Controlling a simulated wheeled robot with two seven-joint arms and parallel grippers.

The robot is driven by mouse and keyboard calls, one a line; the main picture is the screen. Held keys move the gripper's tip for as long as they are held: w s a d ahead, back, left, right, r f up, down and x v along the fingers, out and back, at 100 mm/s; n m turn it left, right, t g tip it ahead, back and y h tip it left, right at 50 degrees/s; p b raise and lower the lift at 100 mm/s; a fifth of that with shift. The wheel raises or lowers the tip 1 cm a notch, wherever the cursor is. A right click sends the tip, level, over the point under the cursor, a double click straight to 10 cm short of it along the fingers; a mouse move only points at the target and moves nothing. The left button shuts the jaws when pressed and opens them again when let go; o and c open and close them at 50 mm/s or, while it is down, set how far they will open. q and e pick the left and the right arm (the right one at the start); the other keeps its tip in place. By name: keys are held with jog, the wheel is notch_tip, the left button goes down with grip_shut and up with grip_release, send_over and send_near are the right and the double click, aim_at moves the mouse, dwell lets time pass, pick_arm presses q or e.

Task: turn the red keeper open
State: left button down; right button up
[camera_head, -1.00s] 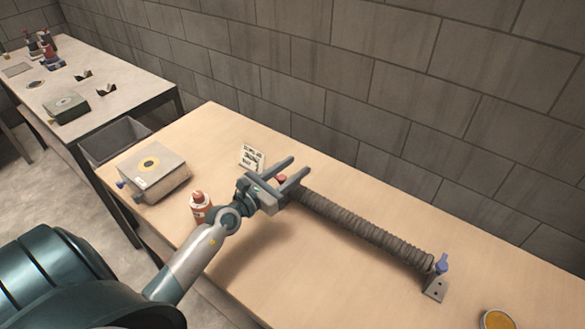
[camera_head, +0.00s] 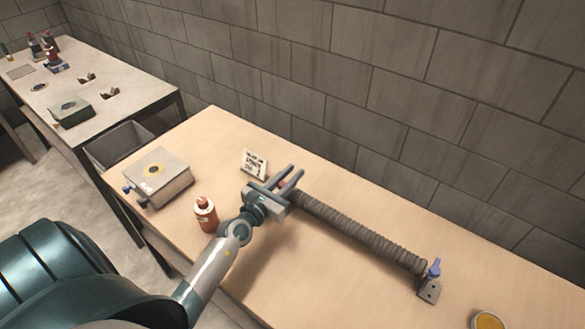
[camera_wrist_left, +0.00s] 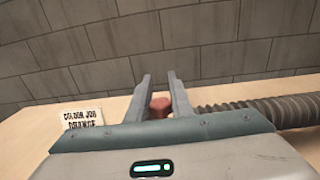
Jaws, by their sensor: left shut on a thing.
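My left gripper (camera_head: 296,170) is at the left end of the ribbed grey mesh tube (camera_head: 360,234). Its fingers are shut on the red keeper (camera_head: 283,184). In the left wrist view the red keeper (camera_wrist_left: 160,106) shows as a rounded red end between the two fingers (camera_wrist_left: 160,78), and the tube (camera_wrist_left: 275,109) runs off to the right. The rest of the keeper and that end's mount are hidden by the gripper. At the tube's right end a blue keeper (camera_head: 434,268) stands on a dark bracket (camera_head: 428,290). My right gripper is not in view.
A sign card (camera_head: 254,164) stands behind the gripper. An orange-red bottle (camera_head: 206,216) and a grey box (camera_head: 160,178) stand to the left. A yellow-filled dish (camera_head: 488,321) is at the lower right. A grey bin (camera_head: 118,146) and a second table (camera_head: 105,75) lie beyond. The wall is close behind.

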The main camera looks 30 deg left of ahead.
pick_arm(q)
jog(key=n+y+p, duration=0.1)
jog(key=y+p, duration=0.1)
jog(key=a+n+y+p, duration=0.1)
jog(key=n+y+p, duration=0.1)
jog(key=shift+r+y, duration=0.1)
jog(key=shift+y, duration=0.3)
jog(key=c, duration=1.6)
grip_release()
jog(key=shift+s, duration=0.2)
